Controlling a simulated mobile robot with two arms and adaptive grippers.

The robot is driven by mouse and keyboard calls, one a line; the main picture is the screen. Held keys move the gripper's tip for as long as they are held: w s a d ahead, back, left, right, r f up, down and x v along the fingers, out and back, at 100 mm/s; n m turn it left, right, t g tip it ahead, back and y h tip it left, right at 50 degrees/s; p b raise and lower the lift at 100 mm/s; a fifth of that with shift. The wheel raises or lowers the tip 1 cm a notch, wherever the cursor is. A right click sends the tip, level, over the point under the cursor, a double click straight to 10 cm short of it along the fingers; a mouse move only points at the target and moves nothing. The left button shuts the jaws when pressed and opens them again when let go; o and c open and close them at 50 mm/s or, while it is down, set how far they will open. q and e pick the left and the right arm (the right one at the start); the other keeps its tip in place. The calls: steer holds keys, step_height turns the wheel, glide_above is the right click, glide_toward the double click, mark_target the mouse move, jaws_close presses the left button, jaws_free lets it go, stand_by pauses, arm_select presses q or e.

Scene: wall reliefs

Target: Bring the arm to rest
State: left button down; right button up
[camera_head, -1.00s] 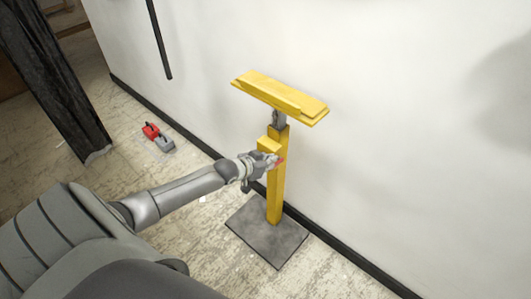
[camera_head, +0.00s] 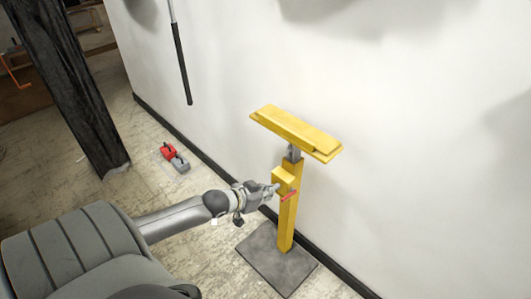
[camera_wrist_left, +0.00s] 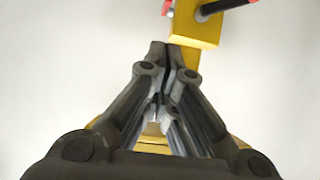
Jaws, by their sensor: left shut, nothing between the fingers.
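My left arm comes in from the left in the head view. Its gripper (camera_head: 271,189) is at the yellow post of the stand (camera_head: 288,215), just left of a yellow block with a red-tipped part on it. In the left wrist view the gripper (camera_wrist_left: 160,50) has its fingers together with nothing between them. The yellow block (camera_wrist_left: 195,25) shows just beyond the fingertips there; I cannot tell whether they touch it. My right gripper is not in view.
The stand has a wide yellow top (camera_head: 296,133) and a grey floor plate (camera_head: 277,262) near the white wall. A red and grey object (camera_head: 175,158) lies on the floor. A dark post (camera_head: 80,95) stands at the left. A dark-handled rod (camera_head: 181,60) hangs along the wall.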

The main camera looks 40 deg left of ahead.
arm_select(q)
steer(key=shift+s+r, duration=0.2)
steer(key=shift+s, duration=0.2)
steer(key=s+f+g+y, duration=0.1)
steer(key=s+f+g, duration=0.1)
steer(key=s+f, duration=0.55)
steer(key=s+f+g, duration=0.1)
steer(key=s+f, duration=0.3)
steer(key=f, duration=0.7)
steer(key=s+f+g+y, duration=0.1)
steer(key=s+f+g, duration=0.1)
steer(key=s+f, duration=0.5)
steer(key=s+d+f+g, duration=0.1)
steer(key=s+d+f, duration=0.4)
steer(key=s, duration=0.2)
steer(key=s+d+f+m+g, duration=0.1)
steer(key=s+d+f+g, duration=0.1)
steer(key=s+d+f, duration=0.3)
steer(key=s+d+f+g+h, duration=0.1)
steer(key=s+d+f, duration=0.4)
steer(key=s, duration=0.6)
steer(key=shift+d+m+g, duration=0.2)
steer(key=shift+m+g, duration=0.1)
steer(key=shift+g, duration=0.4)
steer(key=c, duration=2.2)
jaws_free()
steer(key=shift+w, duration=0.1)
